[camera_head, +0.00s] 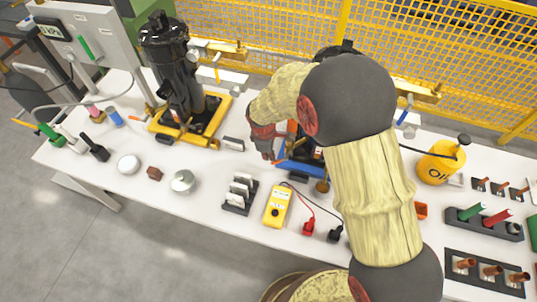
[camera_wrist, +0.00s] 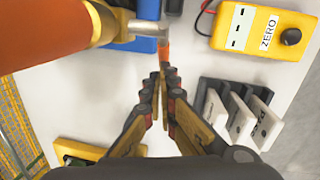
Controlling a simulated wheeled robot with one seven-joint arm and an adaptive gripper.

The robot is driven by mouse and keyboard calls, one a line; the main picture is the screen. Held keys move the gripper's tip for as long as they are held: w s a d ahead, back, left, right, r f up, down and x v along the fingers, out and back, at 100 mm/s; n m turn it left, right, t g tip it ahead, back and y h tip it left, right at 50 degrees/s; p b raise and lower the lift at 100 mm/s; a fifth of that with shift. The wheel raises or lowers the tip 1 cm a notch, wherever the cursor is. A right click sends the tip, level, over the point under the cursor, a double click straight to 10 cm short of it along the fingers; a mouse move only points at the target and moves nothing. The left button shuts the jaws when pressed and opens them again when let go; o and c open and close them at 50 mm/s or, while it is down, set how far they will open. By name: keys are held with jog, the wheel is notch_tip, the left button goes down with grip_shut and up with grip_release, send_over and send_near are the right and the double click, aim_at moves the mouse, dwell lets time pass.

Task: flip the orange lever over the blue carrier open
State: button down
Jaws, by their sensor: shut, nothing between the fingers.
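The blue carrier (camera_head: 285,166) sits on the white table, partly hidden behind my arm in the head view. Its blue surface also shows in the wrist view (camera_wrist: 130,66). An orange piece of the lever (camera_head: 279,161) shows at the carrier's left front edge. In the wrist view, a small orange end (camera_wrist: 164,49) hangs below a metal joint, just beyond my fingertips. My gripper (camera_wrist: 161,82) is shut and empty, its tips very close to that orange end; I cannot tell whether they touch. In the head view, my gripper (camera_head: 267,148) is at the carrier's left side.
A large orange rounded part (camera_wrist: 45,30) fills the wrist view's upper left. A yellow meter (camera_head: 278,205) and a black rack (camera_head: 240,194) with white plates stand in front. A yellow carrier (camera_head: 220,112) with a black compressor is at left. A yellow mesh fence (camera_head: 440,45) stands behind.

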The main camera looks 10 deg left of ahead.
jog(key=shift+d+f+h+p, duration=0.2)
jog(key=shift+f+h+p, duration=0.15)
jog(key=shift+f, duration=0.15)
jog(key=shift+d+f+h+p, duration=0.2)
jog(key=shift+f+h+p, duration=0.15)
jog(key=shift+f, duration=0.1)
jog(key=shift+r, duration=0.1)
jog(key=shift+d+r+p, duration=0.15)
jog(key=shift+r+p, duration=0.45)
jog(key=shift+r, duration=0.15)
jog(key=s+a+r+p, duration=0.1)
jog(key=a+r+p, duration=0.2)
jog(key=a+r, duration=0.3)
jog(key=shift+d+p+v, duration=0.35)
jog(key=shift+d+v, duration=0.1)
jog(key=shift+v, duration=2.25)
